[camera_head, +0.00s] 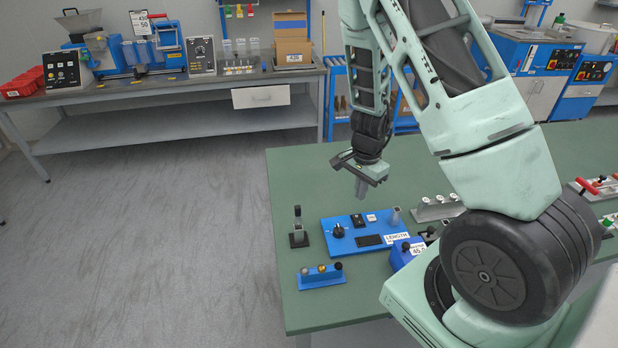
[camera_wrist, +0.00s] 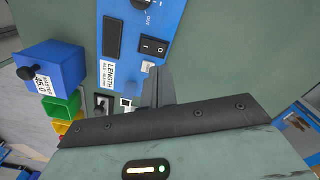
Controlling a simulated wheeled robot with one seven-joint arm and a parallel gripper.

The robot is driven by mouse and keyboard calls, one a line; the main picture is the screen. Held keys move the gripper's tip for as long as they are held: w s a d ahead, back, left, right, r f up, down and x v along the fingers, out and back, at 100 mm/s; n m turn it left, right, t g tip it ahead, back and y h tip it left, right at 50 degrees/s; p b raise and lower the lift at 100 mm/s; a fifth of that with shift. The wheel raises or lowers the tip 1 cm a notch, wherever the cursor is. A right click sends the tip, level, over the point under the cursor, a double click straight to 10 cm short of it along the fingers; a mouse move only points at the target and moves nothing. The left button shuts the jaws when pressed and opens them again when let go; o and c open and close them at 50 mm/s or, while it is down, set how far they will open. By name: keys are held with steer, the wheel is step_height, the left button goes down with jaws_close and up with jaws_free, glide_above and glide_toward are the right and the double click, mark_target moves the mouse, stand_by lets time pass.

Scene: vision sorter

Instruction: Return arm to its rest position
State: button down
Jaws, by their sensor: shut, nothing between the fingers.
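My gripper (camera_head: 361,188) is shut and empty. In the head view it hangs above the green table (camera_head: 300,180), over the area behind the blue LENGTH panel. My arm reaches up from the right and bends down to it. In the wrist view the closed fingers (camera_wrist: 158,88) point toward the blue LENGTH panel (camera_wrist: 150,40), which has a black switch, a knob and a dark display. The panel also shows in the head view (camera_head: 345,222). The gripper appears apart from everything on the table.
A small dark stand (camera_head: 298,238) and a blue rack (camera_head: 321,278) stand at the table's left part. A blue box marked 45.0 (camera_head: 403,254) sits beside the panel. A grey rack with white-topped pieces (camera_head: 437,208) is to the right. The table's back left is clear.

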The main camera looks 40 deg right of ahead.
steer(key=s+a+r+n+y, duration=0.15)
steer(key=a+r+n, duration=0.45)
steer(key=a, duration=0.7)
steer(key=s+a+r+n+y, duration=0.15)
steer(key=a+r+n, duration=0.45)
steer(key=a, duration=0.6)
steer(key=s+a+r+n+h, duration=0.1)
steer(key=s+a+r+n, duration=0.3)
steer(key=s+n, duration=0.2)
steer(key=s+a+r+n+h, duration=0.1)
steer(key=s+a+r+n, duration=0.3)
steer(key=s+n, duration=0.3)
steer(key=s+a, duration=0.1)
steer(key=s, duration=0.1)
steer(key=shift+s+r, duration=0.2)
steer(key=shift+s, duration=0.15)
